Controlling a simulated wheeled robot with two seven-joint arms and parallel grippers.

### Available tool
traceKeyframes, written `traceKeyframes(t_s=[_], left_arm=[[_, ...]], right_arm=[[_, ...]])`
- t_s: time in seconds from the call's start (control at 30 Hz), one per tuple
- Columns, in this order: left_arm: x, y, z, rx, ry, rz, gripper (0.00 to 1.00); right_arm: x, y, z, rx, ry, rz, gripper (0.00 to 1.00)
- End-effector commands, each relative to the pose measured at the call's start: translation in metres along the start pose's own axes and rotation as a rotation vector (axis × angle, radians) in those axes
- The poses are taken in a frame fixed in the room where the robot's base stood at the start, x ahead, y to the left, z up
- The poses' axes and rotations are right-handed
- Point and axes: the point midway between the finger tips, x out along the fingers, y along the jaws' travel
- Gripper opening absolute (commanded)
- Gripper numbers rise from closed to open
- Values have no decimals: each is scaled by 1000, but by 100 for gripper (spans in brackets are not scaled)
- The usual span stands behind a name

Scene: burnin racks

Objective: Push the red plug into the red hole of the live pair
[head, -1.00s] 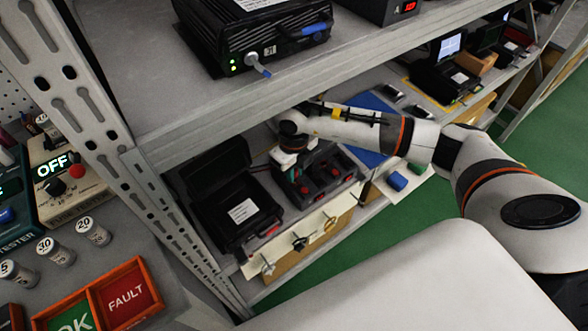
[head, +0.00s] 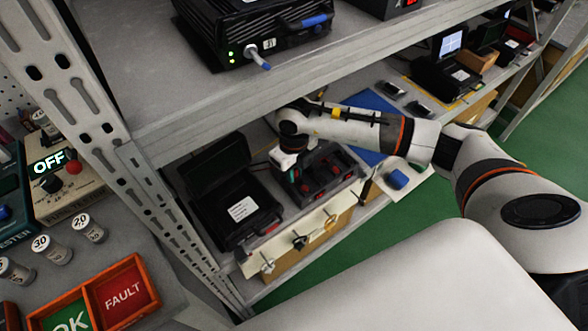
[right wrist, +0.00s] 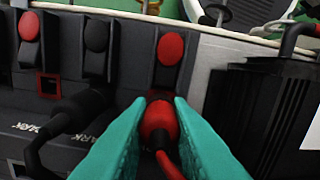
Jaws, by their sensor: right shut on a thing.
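My right gripper (head: 293,174) reaches down onto a dark test panel (head: 328,186) on the lower shelf. In the right wrist view its teal fingers (right wrist: 160,118) are shut on the red plug (right wrist: 158,124), whose red cable runs toward the camera. The plug's front meets the panel (right wrist: 122,82) at a red-edged spot below a red oval cap (right wrist: 171,49). The fingers and plug cover that hole, so I cannot tell how deep the plug sits. A separate red-framed square hole (right wrist: 48,86) is open at the left. My left gripper is not in view.
A ribbed black block (right wrist: 262,105) stands close at the right. An open black case (head: 245,212) is left of the panel. The upper shelf (head: 150,100) overhangs the arm.

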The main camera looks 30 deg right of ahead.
Motion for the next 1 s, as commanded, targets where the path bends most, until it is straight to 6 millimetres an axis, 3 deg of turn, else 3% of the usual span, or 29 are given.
traceKeyframes(t_s=[0.4, 0.43, 0.57, 0.77, 0.87, 1.0], left_arm=[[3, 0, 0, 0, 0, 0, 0], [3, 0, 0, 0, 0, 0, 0], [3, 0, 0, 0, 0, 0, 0], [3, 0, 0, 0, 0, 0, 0], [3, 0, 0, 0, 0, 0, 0], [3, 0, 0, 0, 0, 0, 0]], right_arm=[[3, 0, 0, 1, 0, 0, 3], [3, 0, 0, 1, 0, 0, 23], [3, 0, 0, 0, 0, 0, 43], [3, 0, 0, 0, 0, 0, 43], [3, 0, 0, 0, 0, 0, 60], [3, 0, 0, 0, 0, 0, 62]])
